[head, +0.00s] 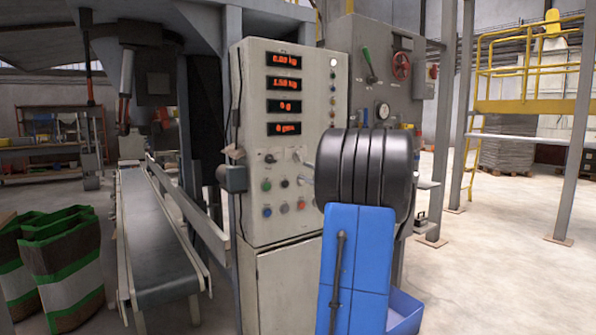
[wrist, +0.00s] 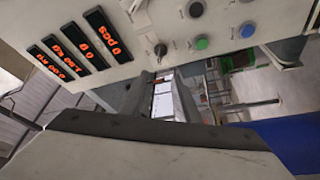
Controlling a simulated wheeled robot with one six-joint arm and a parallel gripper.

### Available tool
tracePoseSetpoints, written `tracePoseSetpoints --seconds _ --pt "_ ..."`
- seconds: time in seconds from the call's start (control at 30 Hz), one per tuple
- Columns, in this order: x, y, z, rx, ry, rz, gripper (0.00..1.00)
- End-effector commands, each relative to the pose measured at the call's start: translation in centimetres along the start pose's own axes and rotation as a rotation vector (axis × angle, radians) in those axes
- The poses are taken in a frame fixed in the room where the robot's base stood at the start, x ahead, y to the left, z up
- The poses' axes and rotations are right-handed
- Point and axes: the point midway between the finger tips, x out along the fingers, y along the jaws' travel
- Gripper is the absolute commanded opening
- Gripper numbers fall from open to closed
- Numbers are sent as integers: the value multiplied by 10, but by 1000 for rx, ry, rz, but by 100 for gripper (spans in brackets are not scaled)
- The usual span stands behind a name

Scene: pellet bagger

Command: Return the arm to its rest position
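My arm stands at the centre right of the head view, with a blue link (head: 372,250) below and a thick black ribbed section (head: 385,180) above. It is raised in front of the control cabinet (head: 265,215) and covers part of its right side. I cannot make out gripper fingers in the head view. In the wrist view, which is rolled nearly upside down, a large pale shape with a dark grey edge fills the bottom, and I cannot tell its opening. No held object shows. The cabinet's panel (wrist: 135,35) is close to the wrist camera.
The cabinet has red displays (head: 284,105), buttons and knobs. A conveyor belt (head: 160,235) runs along its left side. Striped bags (head: 62,270) stand at the far left. A grey machine with a red handwheel (head: 401,66) is behind. Open floor (head: 500,265) lies to the right.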

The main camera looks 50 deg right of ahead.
Motion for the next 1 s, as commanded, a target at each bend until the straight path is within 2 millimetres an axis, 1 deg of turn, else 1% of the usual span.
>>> tracePoseSetpoints --seconds 0.03,0.2,0.8,0.9,0.97,1.0 --pt "-6 0 0 0 -2 0 29" --pt "-14 -1 0 0 -1 -1 29" --pt "-14 -1 0 1 -1 -1 29" --pt "-9 -1 -4 2 -10 5 29" --pt "0 -1 -9 5 -27 15 29" --pt "8 -2 -14 9 -43 25 29"
